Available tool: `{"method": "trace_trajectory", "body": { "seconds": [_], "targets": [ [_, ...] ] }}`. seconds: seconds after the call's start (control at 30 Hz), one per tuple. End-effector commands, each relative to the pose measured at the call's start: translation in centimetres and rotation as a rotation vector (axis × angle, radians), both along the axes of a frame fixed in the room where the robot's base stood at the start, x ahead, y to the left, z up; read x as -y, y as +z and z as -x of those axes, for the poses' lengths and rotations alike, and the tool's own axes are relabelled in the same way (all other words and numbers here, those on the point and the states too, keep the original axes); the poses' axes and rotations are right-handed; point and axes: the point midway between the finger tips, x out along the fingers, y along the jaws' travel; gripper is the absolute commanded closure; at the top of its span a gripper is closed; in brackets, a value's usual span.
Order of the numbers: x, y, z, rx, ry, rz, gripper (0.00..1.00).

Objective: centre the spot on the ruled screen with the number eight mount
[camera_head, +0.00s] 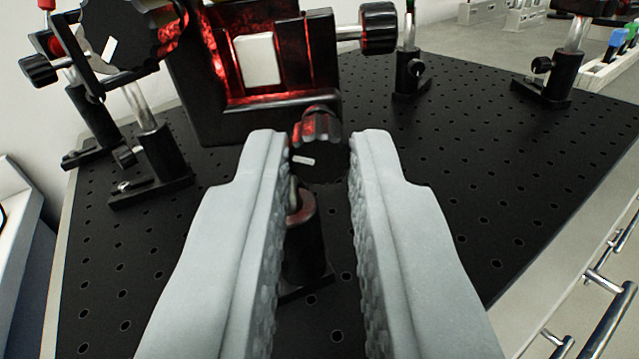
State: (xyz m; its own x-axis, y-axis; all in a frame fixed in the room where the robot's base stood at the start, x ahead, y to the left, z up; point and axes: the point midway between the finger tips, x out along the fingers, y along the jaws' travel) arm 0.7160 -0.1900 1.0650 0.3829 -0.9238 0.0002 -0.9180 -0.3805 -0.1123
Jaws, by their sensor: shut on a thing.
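My gripper (319,160) reaches forward over the black breadboard, its two grey padded fingers one on each side of a black ribbed knob (319,150). The fingers are shut on this knob near their tips. The knob has a white index mark and a red glow on its top. It sits above a black post holder (306,245) that shows between the fingers. No number is readable on the knob or its mount. I cannot make out a ruled screen or a spot for certain; red light falls on a black housing (220,125) with a white block (258,60) behind the knob.
A larger black knob (125,35) on a post mount stands at the back left. Another knob (378,28) juts from the housing's right. Post holders (410,75) and (548,82) stand farther right. The breadboard (480,170) is clear at right; drawers (590,260) lie beyond its edge.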

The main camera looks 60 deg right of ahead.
Motion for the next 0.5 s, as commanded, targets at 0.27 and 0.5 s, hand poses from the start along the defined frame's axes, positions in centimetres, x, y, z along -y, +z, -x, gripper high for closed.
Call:
{"method": "trace_trajectory", "body": {
  "seconds": [0.27,0.5],
  "targets": [
    [0.0,-0.02,0.02,-0.127,0.0,0.053,1.0],
    [0.01,-0.02,0.05,-0.324,0.0,0.134,1.0]
  ]
}}
